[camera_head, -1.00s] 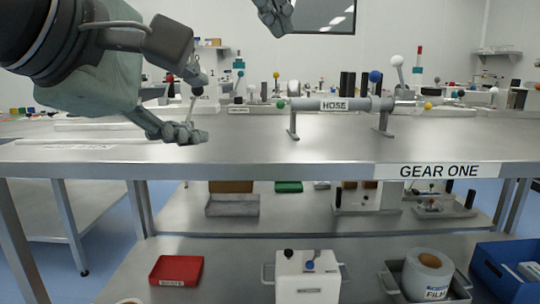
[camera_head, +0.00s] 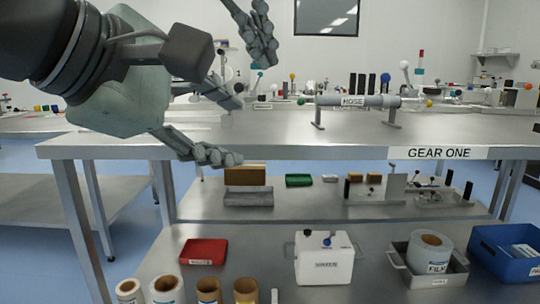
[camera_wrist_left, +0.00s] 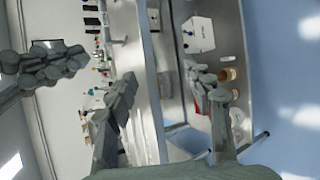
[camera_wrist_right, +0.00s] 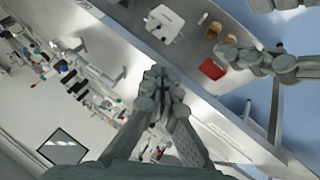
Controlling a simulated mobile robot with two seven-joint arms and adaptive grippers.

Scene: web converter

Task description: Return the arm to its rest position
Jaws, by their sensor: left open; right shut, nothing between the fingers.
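My left arm comes in from the left in the head view. Its gripper (camera_head: 238,128) is open and empty, one finger above the bench edge and one lower, in front of it. Its spread fingers also show in the left wrist view (camera_wrist_left: 168,88). My right gripper (camera_head: 262,40) hangs at the top of the head view, above and close to the left one. It is shut and empty, and its fingertips meet in the right wrist view (camera_wrist_right: 160,85). The rest of the right arm is out of the head view.
A steel bench (camera_head: 300,152) labelled GEAR ONE stands ahead, carrying a HOSE tube assembly (camera_head: 352,101). Its lower shelf holds a red tray (camera_head: 203,252), a white box (camera_head: 323,262), a blue bin (camera_head: 508,255) and several rolls.

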